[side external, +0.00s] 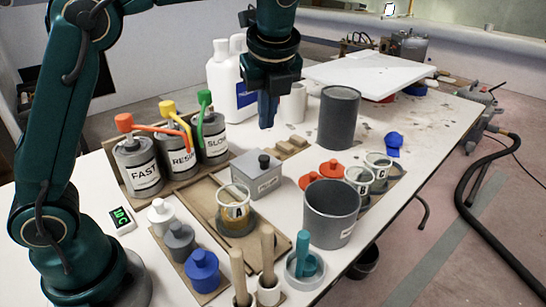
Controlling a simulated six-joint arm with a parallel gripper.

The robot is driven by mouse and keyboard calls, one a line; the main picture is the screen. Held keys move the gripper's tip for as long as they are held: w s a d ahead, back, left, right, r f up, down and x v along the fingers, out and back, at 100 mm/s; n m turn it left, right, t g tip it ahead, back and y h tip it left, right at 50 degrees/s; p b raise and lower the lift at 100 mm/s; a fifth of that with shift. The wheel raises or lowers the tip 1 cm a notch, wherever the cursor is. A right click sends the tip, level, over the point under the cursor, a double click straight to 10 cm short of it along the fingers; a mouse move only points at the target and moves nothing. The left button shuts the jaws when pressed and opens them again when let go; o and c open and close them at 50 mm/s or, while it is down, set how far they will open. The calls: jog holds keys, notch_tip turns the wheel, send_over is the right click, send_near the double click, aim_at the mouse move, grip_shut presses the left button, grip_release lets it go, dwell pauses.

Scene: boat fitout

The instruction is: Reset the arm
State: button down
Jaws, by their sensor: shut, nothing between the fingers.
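My gripper (267,112) points down above the middle of the white workbench (425,150). Its blue fingers are shut with nothing between them. It hangs in front of a white jug (222,90) and left of a dark grey cylinder (339,117). The fingertips appear apart from the bench and from the things around them, though their exact height is hard to tell. My green arm rises at the left of the view.
Pump cans labelled FAST (139,168), RESIN (182,155) and SLOW (212,138) stand at left. Cup A (233,205), a grey box (256,175), a grey bucket (331,220) and lidded pots (202,270) crowd the front. Free bench lies right of the cylinder.

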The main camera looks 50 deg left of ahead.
jog(key=s+a+r+n+t+h, duration=0.15)
jog(key=s+r+n, duration=0.35)
jog(key=s, duration=0.5)
jog(key=s+d+f+n+t+h, duration=0.1)
jog(key=s+d+f+n+h, duration=0.1)
jog(key=s+f+n, duration=0.6)
jog(key=d+f+n, duration=0.1)
jog(key=n, duration=0.6)
jog(key=shift+d+n+t, duration=0.2)
jog(key=shift+n+t, duration=0.15)
jog(key=shift+n, duration=0.05)
jog(key=c, duration=1.4)
grip_release()
jog(key=shift+w+n, duration=0.1)
jog(key=shift+n, duration=0.3)
jog(key=o, duration=0.5)
jog(key=shift+r, duration=0.1)
jog(key=o, duration=0.6)
jog(key=shift+m, duration=0.4)
jog(key=o, duration=0.3)
jog(key=shift+s+m, duration=0.35)
jog(key=shift+m, duration=0.45)
notch_tip(320, 180, up, 11)
jog(key=m+g, duration=0.5)
jog(key=m, duration=2.8)
send_over(267, 227)
jog(key=shift+f, duration=4.95)
